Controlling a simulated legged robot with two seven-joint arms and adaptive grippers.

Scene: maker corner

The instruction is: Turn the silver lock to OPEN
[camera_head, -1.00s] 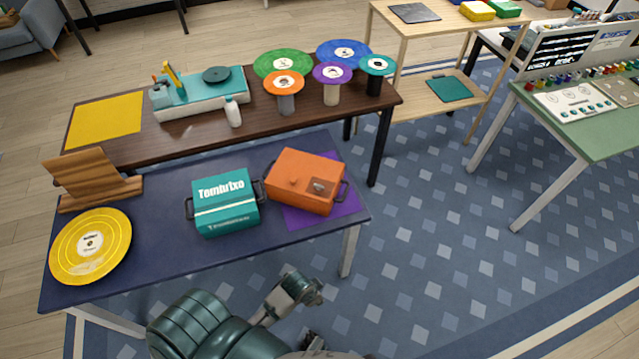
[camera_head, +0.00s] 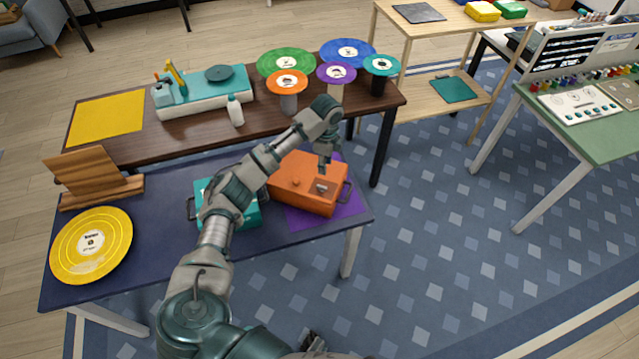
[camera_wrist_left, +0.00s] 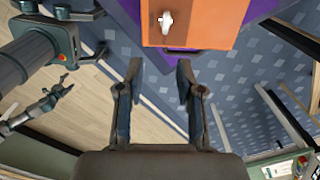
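The orange box (camera_head: 296,180) stands on a purple mat (camera_head: 347,207) on the dark blue table. The silver lock (camera_wrist_left: 166,19) is a small knob on its top, seen in the left wrist view. In the head view its small plate (camera_head: 320,188) is close below my gripper; no OPEN mark is readable. My left gripper (camera_head: 323,166) points down over the box's right part. In the left wrist view its fingers (camera_wrist_left: 158,72) are spread and empty, apart from the lock.
A teal box (camera_head: 246,218) stands left of the orange box, partly behind my left arm. A yellow disc (camera_head: 91,246) and a wooden stand (camera_head: 92,180) are at the table's left. Colourful round-topped stands (camera_head: 287,84) are on the brown table behind.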

